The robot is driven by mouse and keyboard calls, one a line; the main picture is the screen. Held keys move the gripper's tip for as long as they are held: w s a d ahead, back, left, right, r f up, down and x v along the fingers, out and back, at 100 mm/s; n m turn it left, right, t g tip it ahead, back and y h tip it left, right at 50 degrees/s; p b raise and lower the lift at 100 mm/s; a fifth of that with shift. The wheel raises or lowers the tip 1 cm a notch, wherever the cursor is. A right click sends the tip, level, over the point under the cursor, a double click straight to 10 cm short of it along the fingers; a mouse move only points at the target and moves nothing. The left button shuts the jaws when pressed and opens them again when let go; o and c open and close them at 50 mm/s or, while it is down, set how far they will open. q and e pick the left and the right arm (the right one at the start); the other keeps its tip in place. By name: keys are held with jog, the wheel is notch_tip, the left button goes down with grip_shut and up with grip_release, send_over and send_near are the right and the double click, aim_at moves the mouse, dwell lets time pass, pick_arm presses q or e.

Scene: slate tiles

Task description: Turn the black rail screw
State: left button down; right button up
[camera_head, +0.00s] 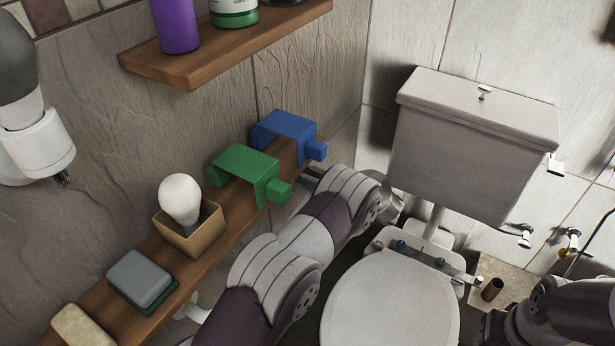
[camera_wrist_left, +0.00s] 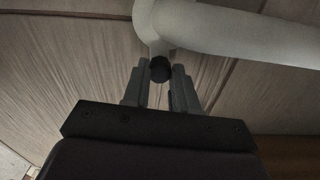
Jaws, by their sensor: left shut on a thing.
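The black rail screw (camera_wrist_left: 160,67) is a small dark round knob below a white rail (camera_wrist_left: 230,32) in the left wrist view. My left gripper (camera_wrist_left: 161,76) has one finger on each side of the screw and is shut on it. In the head view my left arm reaches up past the shelf's right side; its fingers and the screw are hidden there. Part of my right arm shows at the bottom right of the head view, but I do not see its fingers.
A wooden shelf (camera_head: 228,208) beside my left arm holds a green bracket (camera_head: 245,166), a blue bracket (camera_head: 287,132), a bulb (camera_head: 180,198) in a box, and a grey block (camera_head: 140,277). The toilet (camera_head: 390,308) and its cistern (camera_head: 462,150) stand to the right.

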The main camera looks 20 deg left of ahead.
pick_arm(q)
jog(key=n+b, duration=0.2)
jog(key=n, duration=0.2)
jog(key=shift+f+b, duration=0.2)
jog(key=shift+b, duration=0.1)
jog(key=n+b, duration=0.2)
jog(key=n, duration=0.2)
jog(key=shift+b, duration=0.3)
jog(key=n+b, duration=0.2)
jog(key=n, duration=0.1)
jog(key=shift+b, duration=0.35)
jog(key=shift+r+n+b, duration=0.15)
jog(key=shift+n+b, duration=1.1)
jog(key=shift+n, duration=0.45)
jog(key=c, duration=0.9)
grip_release()
jog(key=shift+r, duration=0.1)
